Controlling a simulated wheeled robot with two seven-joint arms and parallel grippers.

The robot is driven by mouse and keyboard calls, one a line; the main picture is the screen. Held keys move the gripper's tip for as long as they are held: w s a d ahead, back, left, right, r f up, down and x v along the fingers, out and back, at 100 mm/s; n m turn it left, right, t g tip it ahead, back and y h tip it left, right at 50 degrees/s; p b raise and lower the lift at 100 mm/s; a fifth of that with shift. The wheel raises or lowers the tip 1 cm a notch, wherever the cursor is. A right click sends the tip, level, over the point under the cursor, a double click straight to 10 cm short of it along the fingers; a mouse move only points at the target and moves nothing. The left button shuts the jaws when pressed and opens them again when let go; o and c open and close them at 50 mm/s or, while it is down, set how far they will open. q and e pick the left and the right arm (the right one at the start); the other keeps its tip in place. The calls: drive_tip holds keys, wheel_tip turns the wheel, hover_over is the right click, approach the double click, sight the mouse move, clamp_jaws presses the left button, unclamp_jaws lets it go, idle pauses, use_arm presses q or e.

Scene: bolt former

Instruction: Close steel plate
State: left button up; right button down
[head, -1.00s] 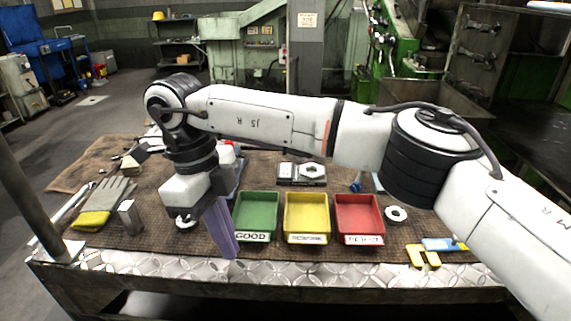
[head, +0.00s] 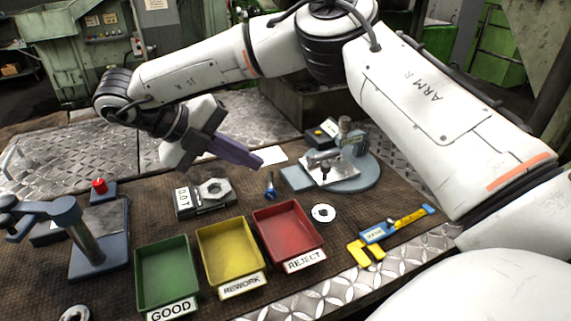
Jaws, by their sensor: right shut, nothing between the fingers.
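My right gripper (head: 240,155) comes in over the middle of the bench with its purple fingers shut and empty. Its tips point right and down, toward a flat white sheet (head: 272,156) that lies just behind them in the picture. A small bright steel plate (head: 333,166) sits on the round blue-grey base (head: 362,177) of a bench instrument (head: 345,135), to the right of the fingertips and apart from them. Large patterned steel plates (head: 85,160) cover the back left of the bench. I cannot tell which plate the task means. My left gripper is out of view.
Green (head: 168,272), yellow (head: 230,252) and red (head: 288,233) trays stand in front. Behind them are a gauge block with a nut (head: 205,196) and a small blue tool (head: 270,186). A blue-grey stand (head: 90,240) is at left; a washer (head: 323,212) and yellow-blue caliper (head: 385,235) lie right.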

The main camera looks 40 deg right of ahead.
sight(311, 178)
drive_tip(key=x, duration=0.9)
drive_tip(key=shift+s+a, duration=0.1)
drive_tip(key=shift+s, duration=0.1)
drive_tip(key=shift+s+d+r+p, duration=0.1)
drive_tip(key=shift+s+d+p, duration=0.05)
drive_tip(key=shift+d, duration=0.45)
drive_tip(key=shift+s+d+r+p, duration=0.1)
drive_tip(key=shift+s+d+p, duration=0.05)
drive_tip(key=shift+d, duration=0.45)
drive_tip(key=shift+s+d, duration=0.15)
drive_tip(key=shift+d, duration=0.25)
drive_tip(key=shift+d+f, duration=0.1)
drive_tip(key=shift+d, duration=0.2)
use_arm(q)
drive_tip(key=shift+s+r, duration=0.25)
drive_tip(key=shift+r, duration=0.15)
